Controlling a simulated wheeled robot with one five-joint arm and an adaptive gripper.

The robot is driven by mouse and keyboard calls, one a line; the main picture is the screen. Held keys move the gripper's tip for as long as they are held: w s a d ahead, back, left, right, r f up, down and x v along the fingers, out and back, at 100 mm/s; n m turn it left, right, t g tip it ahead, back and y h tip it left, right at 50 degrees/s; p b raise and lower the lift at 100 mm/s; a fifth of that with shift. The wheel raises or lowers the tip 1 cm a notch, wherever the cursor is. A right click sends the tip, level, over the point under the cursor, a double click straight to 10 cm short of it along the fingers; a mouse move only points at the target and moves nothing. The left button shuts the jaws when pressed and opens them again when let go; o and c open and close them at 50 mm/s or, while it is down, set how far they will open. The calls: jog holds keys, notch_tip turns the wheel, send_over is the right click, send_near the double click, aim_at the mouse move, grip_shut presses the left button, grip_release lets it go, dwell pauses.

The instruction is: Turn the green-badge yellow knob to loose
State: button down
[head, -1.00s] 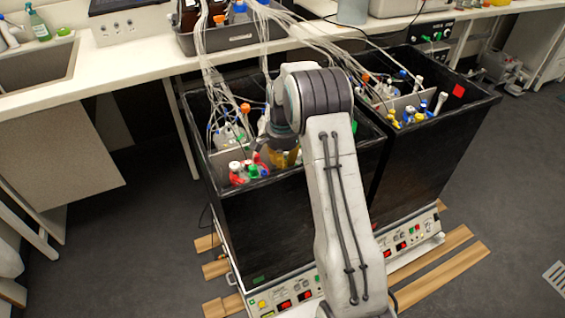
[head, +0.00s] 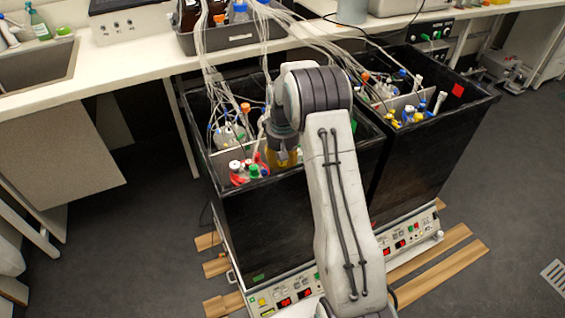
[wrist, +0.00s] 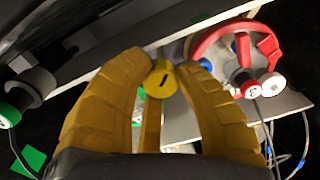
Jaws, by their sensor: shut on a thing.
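In the head view my gripper (head: 283,158) reaches down into the left black box (head: 290,225), and the knob is hidden there. A green patch (wrist: 34,156) lies at the lower left of the wrist view. I cannot tell which badge belongs to the knob.
A red ring (wrist: 205,45) with red and white caps is right of my fingers. A grey and green fitting (wrist: 30,95) is at the left. Loose tubes (head: 215,80) run from the bench tray into the boxes. A second black box (head: 435,150) stands to the right.

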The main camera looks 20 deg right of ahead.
jog(key=n, duration=0.4)
jog(key=shift+s+f+n, duration=0.2)
jog(key=shift+s+n, duration=0.1)
jog(key=n, duration=0.4)
jog(key=shift+n, duration=0.3)
jog(key=c, duration=0.9)
grip_release()
jog(key=shift+w+d+r, duration=0.1)
jog(key=shift+w, duration=0.05)
jog(key=shift+r, duration=0.1)
jog(key=shift+w+r, duration=0.1)
jog(key=shift+r, duration=0.4)
notch_tip(320, 180, up, 11)
